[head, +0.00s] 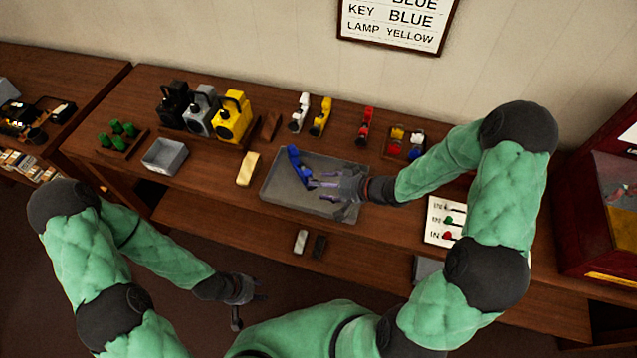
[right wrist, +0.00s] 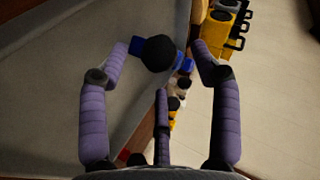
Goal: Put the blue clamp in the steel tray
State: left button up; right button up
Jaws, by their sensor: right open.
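The blue clamp (head: 297,164) is at the left part of the steel tray (head: 338,209), its upper end by the tray's back rim. In the right wrist view its black round end and blue parts (right wrist: 184,65) show just beyond my fingertips. My right gripper (head: 315,184) is over the tray, just right of the clamp. It is open, with its purple fingers (right wrist: 160,75) spread apart and nothing gripped. My left gripper (head: 258,289) hangs low in front of the bench, away from the tray; its finger opening is unclear.
White and yellow clamps (head: 320,117) and a red one (head: 365,128) stand behind the tray. A yellow block (head: 248,169) and a small grey bin (head: 165,157) are to its left. Black, grey and yellow lamps (head: 233,117) stand at the back. A card (head: 440,222) lies at right.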

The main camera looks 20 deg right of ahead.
jog(key=p+v, duration=0.3)
jog(key=v, duration=0.6)
jog(key=shift+s+d+r, duration=0.2)
jog(key=shift+d, duration=0.05)
